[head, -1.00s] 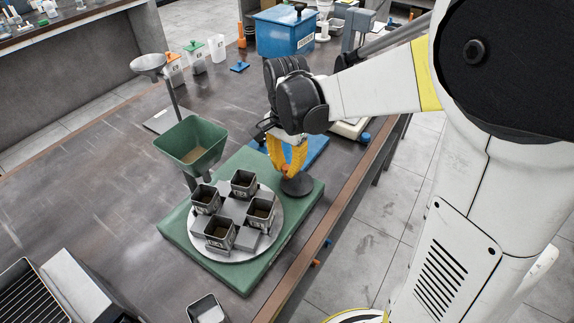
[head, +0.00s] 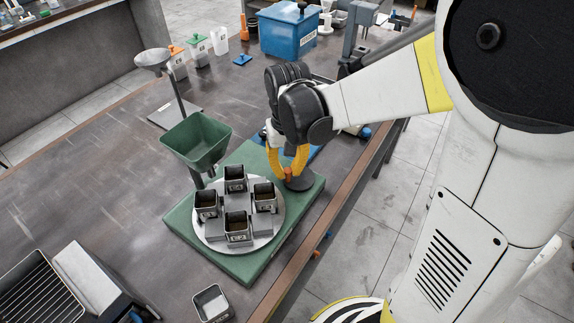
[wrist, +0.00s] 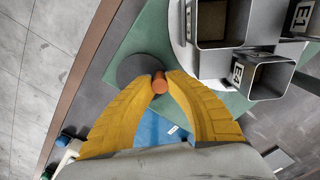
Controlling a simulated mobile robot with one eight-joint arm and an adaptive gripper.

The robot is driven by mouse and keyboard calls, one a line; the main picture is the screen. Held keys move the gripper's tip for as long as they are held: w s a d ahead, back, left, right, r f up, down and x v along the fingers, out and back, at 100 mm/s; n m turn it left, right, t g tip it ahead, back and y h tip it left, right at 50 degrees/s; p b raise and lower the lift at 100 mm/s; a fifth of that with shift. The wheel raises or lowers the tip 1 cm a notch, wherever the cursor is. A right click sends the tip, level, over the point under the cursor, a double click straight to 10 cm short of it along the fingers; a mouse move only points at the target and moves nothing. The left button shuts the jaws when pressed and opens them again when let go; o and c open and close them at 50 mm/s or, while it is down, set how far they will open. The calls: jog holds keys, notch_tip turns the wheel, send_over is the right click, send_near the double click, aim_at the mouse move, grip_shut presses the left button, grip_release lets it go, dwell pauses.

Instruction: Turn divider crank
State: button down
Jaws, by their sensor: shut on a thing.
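The divider is a green base (head: 249,268) carrying a round grey turntable (head: 272,236) with several square metal cups (head: 238,230). A green hopper (head: 197,141) stands over its far left side. The crank is a dark disc (head: 303,183) with an upright orange knob (head: 287,173) at the base's right corner. My gripper (head: 286,165) has yellow fingers shut on the orange knob from above. In the wrist view, the fingertips (wrist: 159,77) close around the knob (wrist: 159,85), and the dark disc (wrist: 136,69) lies beneath. Part of the disc is hidden by the fingers.
A loose metal cup (head: 211,303) stands on the table in front of the divider. A slotted tray (head: 40,295) is at the lower left. A blue box (head: 288,32) stands at the back. The table's front edge runs close to the divider's right.

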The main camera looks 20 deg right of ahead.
aim_at(292, 185)
jog(key=n, duration=0.2)
jog(key=s+n, duration=0.1)
jog(key=n, duration=0.3)
jog(key=shift+s+d+p, duration=0.3)
jog(key=shift+p, duration=0.1)
jog(key=shift+n, duration=0.3)
jog(key=c, duration=1.3)
grip_release()
notch_tip(292, 185, up, 12)
